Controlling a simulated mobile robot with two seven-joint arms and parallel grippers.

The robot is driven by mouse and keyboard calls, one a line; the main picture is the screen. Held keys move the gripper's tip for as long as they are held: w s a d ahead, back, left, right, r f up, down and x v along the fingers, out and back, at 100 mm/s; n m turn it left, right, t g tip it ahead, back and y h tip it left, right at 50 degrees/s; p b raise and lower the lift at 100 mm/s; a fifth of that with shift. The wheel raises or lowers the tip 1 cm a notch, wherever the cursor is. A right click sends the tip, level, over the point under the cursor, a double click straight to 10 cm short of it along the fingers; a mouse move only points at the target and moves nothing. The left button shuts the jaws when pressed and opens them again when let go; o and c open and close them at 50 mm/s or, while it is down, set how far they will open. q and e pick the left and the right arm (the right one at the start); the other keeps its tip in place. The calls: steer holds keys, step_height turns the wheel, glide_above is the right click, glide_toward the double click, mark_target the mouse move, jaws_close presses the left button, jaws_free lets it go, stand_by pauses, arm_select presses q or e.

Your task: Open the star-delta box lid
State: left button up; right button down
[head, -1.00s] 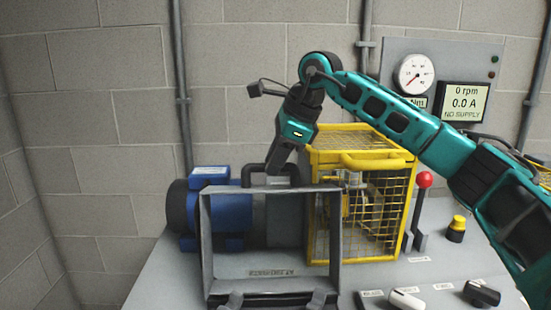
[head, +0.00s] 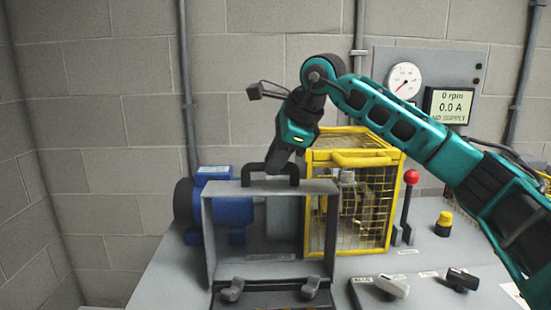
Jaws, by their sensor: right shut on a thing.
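The star-delta box lid is a grey frame (head: 208,238) that stands roughly upright at the front of the bench. The motor behind it shows through its middle. A black handle (head: 250,174) sits on the lid's top edge. My right gripper (head: 278,166) reaches down from above and is shut on this handle; its fingertips are partly hidden against the dark bar. Two grey hinge-like pieces (head: 231,290) (head: 311,287) show at the lid's lower edge. The inside of the box is not clearly visible. My left gripper is out of view.
A blue motor (head: 233,214) stands behind the lid at left. A yellow mesh guard (head: 386,205) stands close at its right. Further right are a red-knobbed lever (head: 411,178), a yellow button (head: 445,217), switches (head: 392,286) and a gauge panel (head: 479,98).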

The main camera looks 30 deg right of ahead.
steer(key=shift+s+a+f, duration=0.1)
steer(key=shift+s, duration=0.15)
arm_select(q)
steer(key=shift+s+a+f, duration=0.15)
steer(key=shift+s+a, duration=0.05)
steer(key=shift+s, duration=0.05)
arm_select(e)
steer(key=shift+w, duration=0.1)
steer(key=c, duration=1)
jaws_free()
arm_select(q)
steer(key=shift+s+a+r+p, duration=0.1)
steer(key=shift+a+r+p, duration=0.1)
steer(key=shift+p, duration=0.4)
arm_select(e)
steer(key=v, duration=1.3)
steer(key=shift+w, duration=0.15)
